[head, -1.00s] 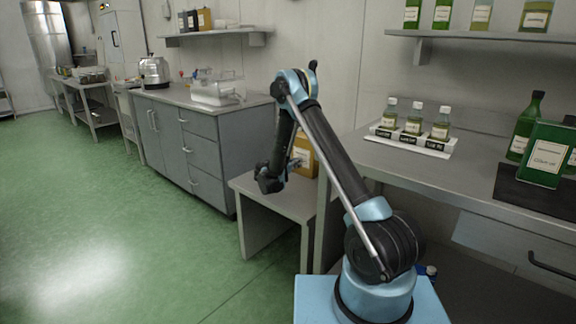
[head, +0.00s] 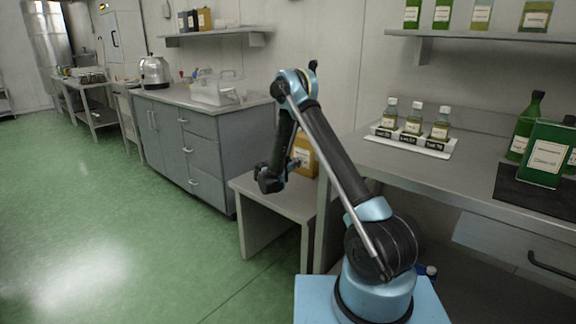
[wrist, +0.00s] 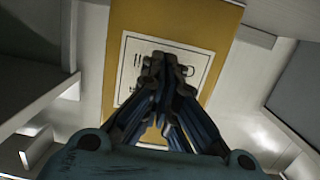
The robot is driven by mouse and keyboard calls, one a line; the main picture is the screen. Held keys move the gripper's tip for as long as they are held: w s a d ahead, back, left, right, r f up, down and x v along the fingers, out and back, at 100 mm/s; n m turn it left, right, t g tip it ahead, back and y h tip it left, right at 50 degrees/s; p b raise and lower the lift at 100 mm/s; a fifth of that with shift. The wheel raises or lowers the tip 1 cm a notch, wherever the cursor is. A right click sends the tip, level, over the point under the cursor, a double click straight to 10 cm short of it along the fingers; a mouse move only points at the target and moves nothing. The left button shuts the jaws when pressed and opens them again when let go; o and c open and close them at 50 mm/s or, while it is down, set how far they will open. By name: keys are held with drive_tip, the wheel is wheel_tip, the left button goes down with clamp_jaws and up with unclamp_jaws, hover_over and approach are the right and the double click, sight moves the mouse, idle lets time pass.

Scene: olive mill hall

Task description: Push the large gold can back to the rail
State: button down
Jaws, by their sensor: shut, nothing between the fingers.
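The large gold can (head: 309,152) stands upright on a low grey table (head: 263,188) between the cabinet and the workbench. My arm hides part of it. In the wrist view the gold can (wrist: 205,22) fills the middle, its white label facing me. My gripper (wrist: 160,62) is shut and empty, its fingertips in front of that label. I cannot tell whether they touch the can. In the head view my gripper (head: 291,166) is at the near side of the can, low over the table. I cannot make out the rail.
A grey cabinet (head: 205,165) with a clear bin (head: 217,90) stands left of the low table. The workbench (head: 400,168) at right holds a white rack (head: 435,149) of small bottles and green oil containers (head: 546,155). The green floor at left is open.

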drive_tip(key=shift+w+d, duration=0.1)
drive_tip(key=shift+r+x, duration=0.2)
drive_tip(key=shift+x, duration=1.05)
drive_tip(key=shift+r+x, duration=0.2)
drive_tip(key=shift+x, duration=1.1)
drive_tip(key=shift+f+v, duration=0.2)
drive_tip(key=shift+v, duration=0.95)
drive_tip(key=shift+f+v, duration=0.15)
drive_tip(key=shift+v, duration=1.05)
drive_tip(key=shift+f+v, duration=0.2)
drive_tip(key=shift+v, duration=0.95)
drive_tip(key=shift+r, duration=0.15)
